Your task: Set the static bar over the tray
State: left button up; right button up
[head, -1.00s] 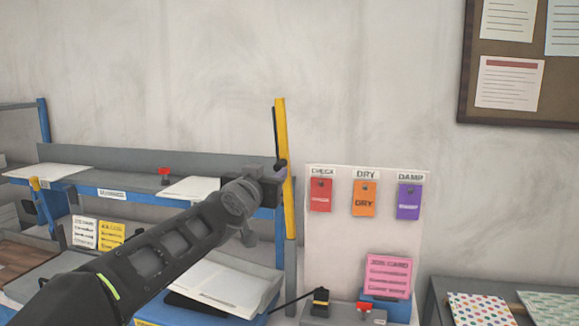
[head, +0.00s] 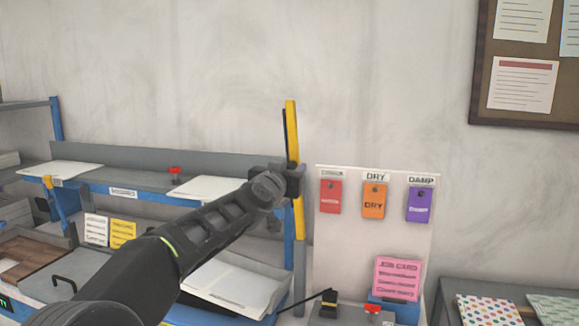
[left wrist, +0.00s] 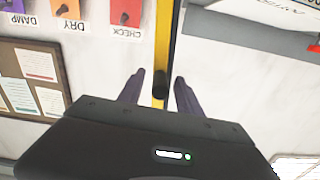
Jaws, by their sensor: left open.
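The static bar (head: 292,130) is a long yellow bar with a thin dark strip along its left side. It stands nearly upright at the right end of the shelf bench. My left gripper (head: 290,180) is at its middle and hides part of it. In the left wrist view the bar (left wrist: 164,40) runs between the two open fingers (left wrist: 159,78), with a dark round knob (left wrist: 160,85) between them. I see a gap on each side of the knob. The tray (head: 275,275), with white sheets in it, is below my left arm, partly hidden. My right gripper is out of view.
A white tag board (head: 340,245) with red, orange and purple tags stands close right of the bar. The grey shelf (head: 140,160) with paper sheets runs left. Bare wall is behind the bar.

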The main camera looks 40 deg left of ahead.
pick_arm(q)
grip_shut()
dwell(0.5)
dwell(1.0)
